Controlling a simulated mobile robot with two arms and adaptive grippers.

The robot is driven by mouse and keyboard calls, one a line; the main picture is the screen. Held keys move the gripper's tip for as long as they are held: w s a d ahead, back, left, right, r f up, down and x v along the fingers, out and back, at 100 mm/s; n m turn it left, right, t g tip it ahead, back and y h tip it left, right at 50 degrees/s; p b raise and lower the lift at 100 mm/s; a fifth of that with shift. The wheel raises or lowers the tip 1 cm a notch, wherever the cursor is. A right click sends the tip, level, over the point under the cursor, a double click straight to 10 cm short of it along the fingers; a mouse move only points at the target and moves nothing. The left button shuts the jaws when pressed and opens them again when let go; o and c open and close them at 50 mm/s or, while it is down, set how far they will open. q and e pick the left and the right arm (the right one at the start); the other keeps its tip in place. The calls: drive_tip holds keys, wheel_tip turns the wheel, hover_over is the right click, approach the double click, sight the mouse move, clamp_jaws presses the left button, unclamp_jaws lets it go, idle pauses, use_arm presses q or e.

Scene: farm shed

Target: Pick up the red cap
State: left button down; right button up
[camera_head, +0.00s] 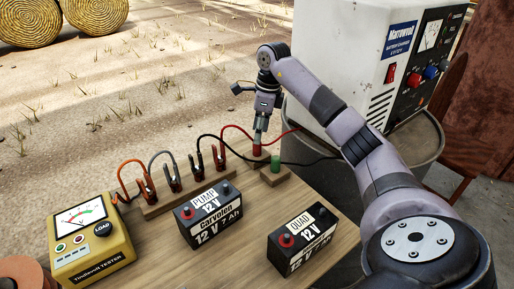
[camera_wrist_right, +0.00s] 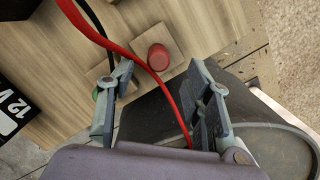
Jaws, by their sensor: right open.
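The red cap (camera_head: 257,151) stands on a small wooden block at the table's far right edge. In the right wrist view the red cap (camera_wrist_right: 158,57) appears round, on its square block (camera_wrist_right: 178,42). My right gripper (camera_head: 257,135) points down just above the cap. In the wrist view the right gripper (camera_wrist_right: 161,68) is open, with its fingertips to either side of the cap's lower edge in the picture; nothing is held. A red cable (camera_wrist_right: 130,55) runs between the fingers, close beside the cap. I cannot tell whether the fingers touch it. My left gripper is not in view.
A green cap (camera_head: 275,163) on another block stands close by. Black and red cables (camera_head: 230,132) arc from a clip rack (camera_head: 197,187) past the cap to a white power unit (camera_head: 358,60). Two batteries (camera_head: 208,215) and a yellow tester (camera_head: 90,238) occupy the table's front.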

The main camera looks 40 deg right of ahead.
sight(257, 148)
drive_tip(key=f, duration=0.5)
drive_tip(key=shift+w+a+f, duration=0.25)
drive_tip(key=shift+f, duration=0.1)
drive_tip(key=shift+c, duration=0.5)
drive_tip(key=c, duration=0.8)
